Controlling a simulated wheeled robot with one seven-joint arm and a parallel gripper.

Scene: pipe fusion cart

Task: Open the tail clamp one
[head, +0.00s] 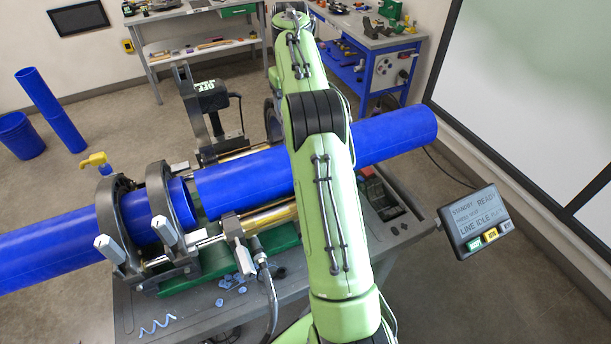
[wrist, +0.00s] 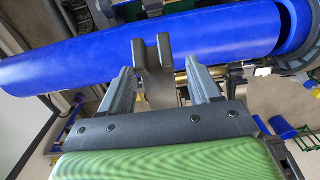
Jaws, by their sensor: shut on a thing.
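In the wrist view, my gripper (wrist: 160,67) is shut on a grey-brown forked piece (wrist: 155,84), which stands between its two fingers against the blue pipe (wrist: 80,64). This piece appears to be the handle of tail clamp one; the rest of that clamp is hard to make out. In the head view, my green arm covers the gripper and most of the clamp area on the right of the cart. The blue pipe (head: 245,172) passes behind my arm and comes out at the right.
Two dark ring clamps with white handles, the outer (head: 112,225) and inner (head: 168,205), surround the left pipe (head: 50,245). A black machine head (head: 205,97) stands behind the pipe. A control panel (head: 474,222) sticks out at right. Blue shavings (head: 232,282) lie on the cart.

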